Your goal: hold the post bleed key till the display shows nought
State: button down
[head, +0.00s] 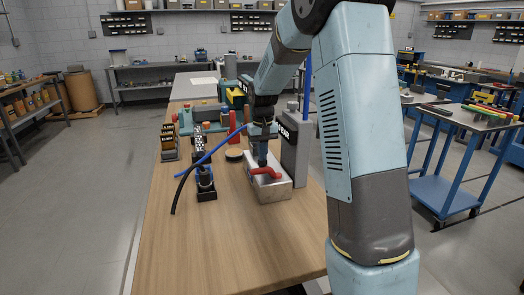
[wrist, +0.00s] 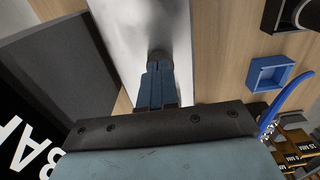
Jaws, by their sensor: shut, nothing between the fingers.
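My gripper (head: 262,160) is shut and empty, pointing down over a silver metal block (head: 280,192) on the wooden bench. In the wrist view its fingertips (wrist: 159,72) meet or hover just over a small dark round key (wrist: 160,53) on the silver block's face; I cannot tell whether they press it. A red handle (head: 266,172) sits on the block beside the fingers. A grey post (head: 296,150) stands behind the block with a dark display (head: 287,131). The display shows white characters ending in BAR; its figure is too small to read. In the wrist view the display (wrist: 25,140) is cut off.
Small labelled boxes (head: 169,143) stand further left. The bench front (head: 225,240) is clear. A blue trolley (head: 455,150) stands right; a brown drum (head: 82,90) stands back left.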

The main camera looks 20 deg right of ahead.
jog(key=shift+s+f, duration=0.15)
jog(key=shift+f, duration=0.25)
jog(key=shift+s+f, duration=0.1)
dwell(1.7)
jog(key=shift+w+r, duration=0.2)
jog(key=shift+r, duration=0.35)
notch_tip(320, 180, up, 14)
jog(key=shift+f, duration=0.2)
